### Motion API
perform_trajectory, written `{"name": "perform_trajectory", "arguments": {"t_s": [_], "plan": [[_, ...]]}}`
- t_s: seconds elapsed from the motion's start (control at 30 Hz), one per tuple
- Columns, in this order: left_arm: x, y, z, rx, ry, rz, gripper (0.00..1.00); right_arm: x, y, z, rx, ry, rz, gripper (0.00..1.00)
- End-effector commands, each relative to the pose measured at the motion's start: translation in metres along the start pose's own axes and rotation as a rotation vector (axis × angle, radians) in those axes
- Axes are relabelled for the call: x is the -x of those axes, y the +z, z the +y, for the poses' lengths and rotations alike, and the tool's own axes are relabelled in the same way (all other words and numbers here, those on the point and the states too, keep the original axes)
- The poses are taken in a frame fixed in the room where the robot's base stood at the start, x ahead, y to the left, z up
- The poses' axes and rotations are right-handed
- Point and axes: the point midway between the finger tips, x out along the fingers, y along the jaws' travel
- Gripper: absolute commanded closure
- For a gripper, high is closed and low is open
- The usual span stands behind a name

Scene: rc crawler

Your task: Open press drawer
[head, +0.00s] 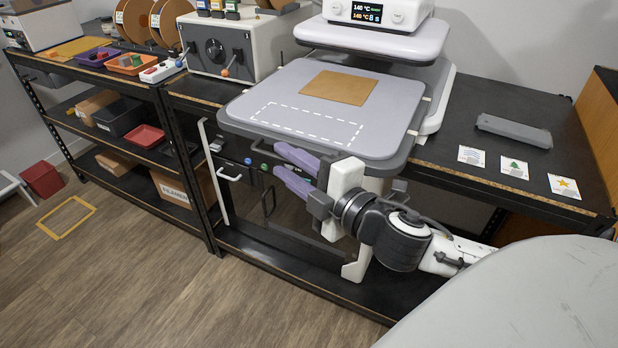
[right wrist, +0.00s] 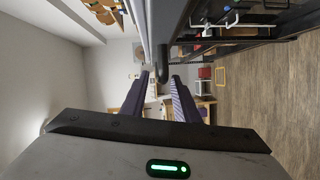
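The press stands on the black bench. Its grey drawer plate (head: 390,130) carries a dashed white outline and a flat tan sheet (head: 338,87), and sits forward of the raised upper plate (head: 375,40). My right gripper (head: 278,158) has purple fingers, spread apart and empty, just below the plate's front edge. In the right wrist view the fingers (right wrist: 160,85) point ahead, with a dark rounded bar end (right wrist: 163,65) between or just beyond their tips; I cannot tell if they touch it. My left gripper is not in view.
Below the bench are a white upright bar (head: 221,190) and small coloured buttons. A control box (head: 217,50) stands left of the press. Cards (head: 514,168) and a grey bar (head: 514,131) lie at right. The wooden floor (head: 130,260) at left is mostly clear.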

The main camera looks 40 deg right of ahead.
Motion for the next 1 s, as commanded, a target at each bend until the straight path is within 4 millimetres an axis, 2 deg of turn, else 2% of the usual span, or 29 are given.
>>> {"name": "perform_trajectory", "arguments": {"t_s": [0.13, 0.2, 0.5, 0.7, 1.0], "plan": [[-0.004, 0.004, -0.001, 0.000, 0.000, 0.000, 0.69, 0.026, 0.000, -0.003, -0.001, -0.005, 0.000, 0.72], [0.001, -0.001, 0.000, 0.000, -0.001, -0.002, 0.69, 0.035, 0.000, 0.000, -0.006, -0.006, -0.004, 0.72], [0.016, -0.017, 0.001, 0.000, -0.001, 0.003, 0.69, 0.066, 0.000, 0.002, -0.007, -0.002, -0.004, 0.72], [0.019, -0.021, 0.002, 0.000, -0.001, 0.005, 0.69, 0.073, 0.000, 0.001, -0.003, 0.000, -0.001, 0.72], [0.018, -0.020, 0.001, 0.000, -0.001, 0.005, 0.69, 0.073, 0.000, 0.000, -0.001, 0.000, -0.001, 0.72]]}}
